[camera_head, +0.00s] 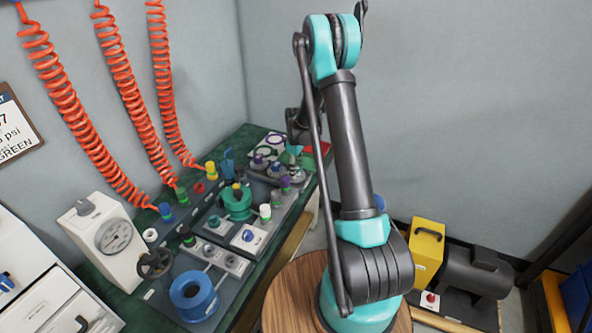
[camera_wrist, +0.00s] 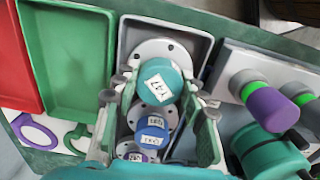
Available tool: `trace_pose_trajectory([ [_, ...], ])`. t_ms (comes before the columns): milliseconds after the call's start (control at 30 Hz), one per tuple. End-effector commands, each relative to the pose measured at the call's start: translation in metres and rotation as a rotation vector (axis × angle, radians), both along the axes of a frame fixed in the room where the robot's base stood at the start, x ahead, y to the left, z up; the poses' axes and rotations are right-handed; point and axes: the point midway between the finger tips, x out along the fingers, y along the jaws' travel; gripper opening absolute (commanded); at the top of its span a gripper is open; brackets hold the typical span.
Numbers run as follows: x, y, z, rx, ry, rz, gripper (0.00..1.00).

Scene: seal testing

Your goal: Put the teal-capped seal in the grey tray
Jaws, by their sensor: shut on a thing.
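The teal-capped seal (camera_wrist: 158,82) has a white label on its cap and a pale round flange. My gripper (camera_wrist: 160,106) is shut on it, one finger on each side. The grey tray (camera_wrist: 208,48) is below and around it in the wrist view; I cannot tell whether the seal touches the tray floor. A blue-capped seal (camera_wrist: 151,128) and a purple-capped one (camera_wrist: 137,154) line up behind it towards the wrist, partly hidden by the fingers. In the head view my gripper (camera_head: 293,160) is small, at the bench's far end.
A green tray (camera_wrist: 70,22) and a red tray (camera_wrist: 12,70) lie left of the grey tray. A pale block with purple-and-green fittings (camera_wrist: 272,108) and a teal valve body (camera_wrist: 275,155) stand close on the right. Orange coiled hoses (camera_head: 120,80) hang left in the head view.

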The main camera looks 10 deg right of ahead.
Motion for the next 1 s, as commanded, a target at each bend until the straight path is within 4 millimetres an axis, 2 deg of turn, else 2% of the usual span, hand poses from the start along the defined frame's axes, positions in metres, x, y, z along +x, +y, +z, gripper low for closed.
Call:
trace_pose_trajectory([
  [200, 0.000, 0.000, -0.002, 0.000, 0.000, 0.000, 0.00],
  [233, 0.000, 0.000, -0.002, 0.000, 0.000, 0.000, 0.45],
  [367, 0.000, 0.000, -0.002, 0.000, 0.000, 0.000, 0.61],
  [767, 0.000, 0.000, 0.004, 0.000, 0.000, 0.000, 0.62],
  [867, 0.000, 0.000, 0.016, 0.000, 0.000, 0.000, 0.62],
  [1000, -0.001, 0.000, 0.043, 0.000, 0.000, 0.000, 0.62],
])
